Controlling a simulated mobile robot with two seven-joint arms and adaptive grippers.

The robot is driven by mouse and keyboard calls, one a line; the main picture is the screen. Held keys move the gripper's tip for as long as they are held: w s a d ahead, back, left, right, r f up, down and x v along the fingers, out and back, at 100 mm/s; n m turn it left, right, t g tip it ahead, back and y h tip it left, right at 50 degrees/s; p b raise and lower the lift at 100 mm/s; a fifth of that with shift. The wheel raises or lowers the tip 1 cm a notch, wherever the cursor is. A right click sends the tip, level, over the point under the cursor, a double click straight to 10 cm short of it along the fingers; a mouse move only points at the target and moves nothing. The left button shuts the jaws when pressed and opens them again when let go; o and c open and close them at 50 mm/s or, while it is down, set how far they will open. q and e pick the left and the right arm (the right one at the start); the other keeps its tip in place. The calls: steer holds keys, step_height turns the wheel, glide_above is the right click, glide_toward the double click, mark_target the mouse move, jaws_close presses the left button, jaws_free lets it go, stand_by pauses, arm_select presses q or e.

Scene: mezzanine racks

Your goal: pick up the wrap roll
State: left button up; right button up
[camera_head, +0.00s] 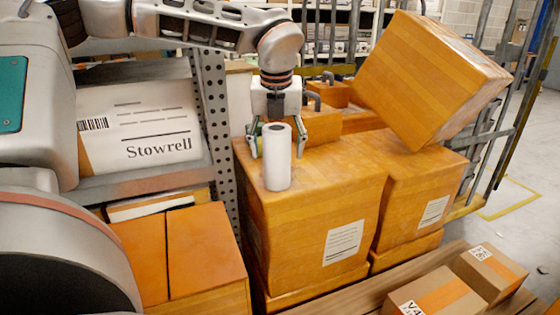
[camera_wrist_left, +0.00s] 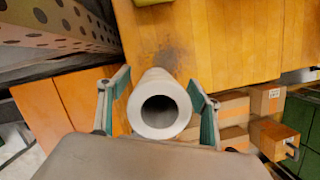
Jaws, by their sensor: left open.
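The wrap roll (camera_head: 277,160) is a white cylinder with a dark hollow core. It stands upright on top of a large orange-brown box (camera_head: 335,185). My left gripper (camera_head: 278,150) points down over the box, open, with one finger on each side of the roll. In the left wrist view the roll (camera_wrist_left: 160,105) shows end-on between the spread fingers (camera_wrist_left: 160,90). Gaps show beside it, so the fingers look apart from it. In the head view the roll hides part of the gripper. My right gripper is not in view.
A tilted orange-brown box (camera_head: 425,80) leans on another box at right. A perforated rack post (camera_head: 218,120) stands close left, beside a shelf with a white Stowrell package (camera_head: 140,130). Small cartons (camera_head: 435,292) lie on slats at lower right. Open floor (camera_head: 520,185) shows at far right.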

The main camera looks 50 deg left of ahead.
arm_select(q)
steer(key=shift+r, duration=0.15)
steer(key=c, duration=1.5)
steer(key=shift+o, duration=0.2)
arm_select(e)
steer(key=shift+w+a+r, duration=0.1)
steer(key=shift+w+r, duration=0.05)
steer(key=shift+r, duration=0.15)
arm_select(q)
steer(key=shift+r, duration=0.1)
